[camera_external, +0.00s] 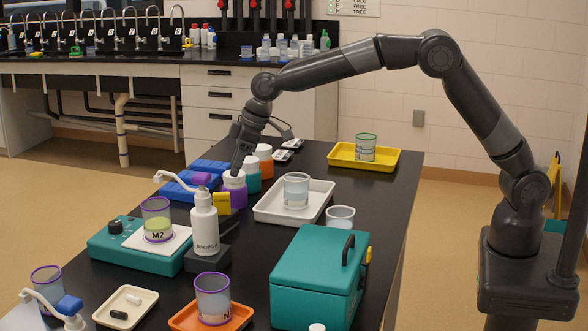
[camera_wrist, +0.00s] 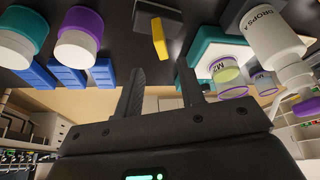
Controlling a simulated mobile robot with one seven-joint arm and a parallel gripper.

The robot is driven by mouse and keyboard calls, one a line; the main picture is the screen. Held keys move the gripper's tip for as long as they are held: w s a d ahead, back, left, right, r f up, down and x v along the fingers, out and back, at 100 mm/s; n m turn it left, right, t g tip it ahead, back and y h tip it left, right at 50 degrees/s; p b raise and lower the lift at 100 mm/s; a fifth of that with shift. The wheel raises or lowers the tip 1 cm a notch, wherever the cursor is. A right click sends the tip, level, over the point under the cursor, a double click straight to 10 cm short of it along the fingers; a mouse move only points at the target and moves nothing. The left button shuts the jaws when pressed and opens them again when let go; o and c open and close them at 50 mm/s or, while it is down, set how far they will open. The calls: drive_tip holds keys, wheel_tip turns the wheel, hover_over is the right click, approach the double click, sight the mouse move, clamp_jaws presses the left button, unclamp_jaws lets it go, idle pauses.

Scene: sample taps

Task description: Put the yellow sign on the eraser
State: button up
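The yellow sign (camera_external: 222,203) is a small upright block on the black bench, just in front of the purple jar. It also shows in the wrist view (camera_wrist: 159,38), ahead of the fingers and apart from them. A dark flat block with a paler edge (camera_wrist: 160,10) lies close to the sign; it looks like the eraser, but I cannot be sure. In the external view a dark piece (camera_external: 229,229) shows partly behind the dropper bottle. My gripper (camera_wrist: 158,70) is open and empty, its two fingers well apart. In the external view it hangs above the purple jar (camera_external: 235,192).
Teal and orange jars and blue racks (camera_external: 183,186) crowd behind the sign. The dropper bottle (camera_external: 204,225) and teal scale (camera_external: 125,248) stand in front. A white tray (camera_external: 265,212) with a beaker is to the right.

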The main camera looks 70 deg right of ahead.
drive_tip(key=shift+s+d+r, duration=0.1)
drive_tip(key=shift+s+r, duration=0.1)
drive_tip(key=shift+r, duration=0.25)
drive_tip(key=s+d+r+m, duration=0.1)
drive_tip(key=s+d+r, duration=0.3)
drive_tip(key=s, duration=0.4)
drive_tip(key=s+d+r+m+t, duration=0.1)
drive_tip(key=s+d+r, duration=0.3)
drive_tip(key=s, duration=0.3)
drive_tip(key=s+d+r, duration=0.3)
drive_tip(key=s+r, duration=0.1)
drive_tip(key=s, duration=0.4)
drive_tip(key=s+d+f+m, duration=0.1)
drive_tip(key=s+d+f, duration=0.1)
drive_tip(key=s, duration=1)
drive_tip(key=s+d+f+m+h, duration=0.1)
drive_tip(key=s+d+f, duration=0.2)
drive_tip(key=s, duration=0.9)
drive_tip(key=shift+d+f+m+t+h, duration=0.15)
drive_tip(key=shift+d+m+t+h, duration=0.15)
drive_tip(key=shift+d, duration=0.25)
